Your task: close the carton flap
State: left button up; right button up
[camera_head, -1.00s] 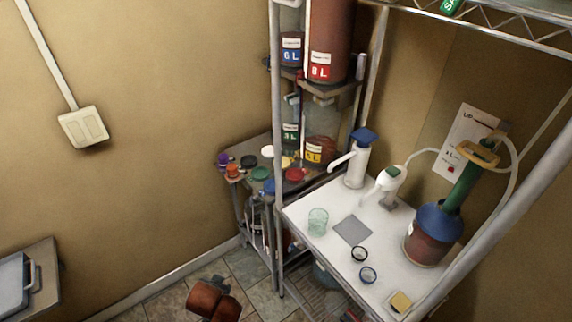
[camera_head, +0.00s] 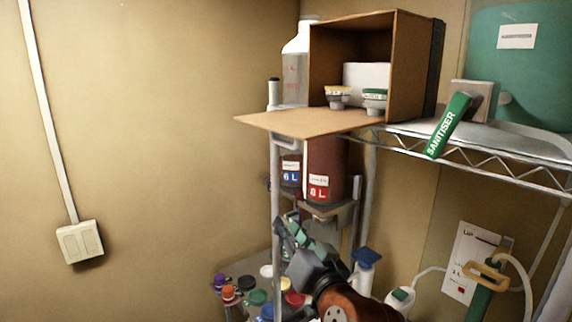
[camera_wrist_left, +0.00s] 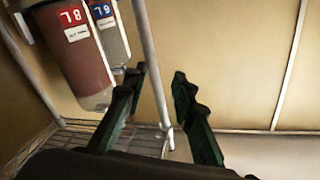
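The brown carton (camera_head: 411,60) stands on the top wire shelf with its front open. Its flap (camera_head: 290,122) lies folded out nearly flat, jutting past the shelf's front edge to the left. Inside are a white block (camera_head: 367,78) and two small pieces with a yellow top (camera_head: 338,91) and a green top (camera_head: 375,95). My left gripper (camera_head: 290,232) is below the flap, apart from it, in front of the rack. In the left wrist view its fingers (camera_wrist_left: 158,80) are spread, with a metal post behind the gap. My right gripper is not in view.
A rack post (camera_head: 276,180) stands beside the gripper. A clear jug (camera_head: 295,75) is left of the carton; a sanitiser sign (camera_head: 447,124) and green tank (camera_head: 520,65) are right. Air left of the flap is free.

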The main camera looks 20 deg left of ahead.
pick_arm(q)
jog(key=s+d+r+n+y, duration=0.1)
jog(key=s+d+r, duration=0.1)
jog(key=s+r, duration=0.3)
jog(key=s+d+r+n+y, duration=0.1)
jog(key=s+d+r+y, duration=0.15)
jog(key=r, duration=0.45)
jog(key=n+y, duration=0.2)
jog(key=n, duration=0.1)
send_near(286, 145)
jog(key=x, duration=0.4)
jog(key=p+x, duration=0.1)
jog(key=x, duration=0.5)
jog(key=shift+w+a+p, duration=0.1)
jog(key=shift+w+p, duration=0.25)
jog(key=shift+w, duration=0.1)
jog(key=shift+f, duration=0.1)
grip_shut()
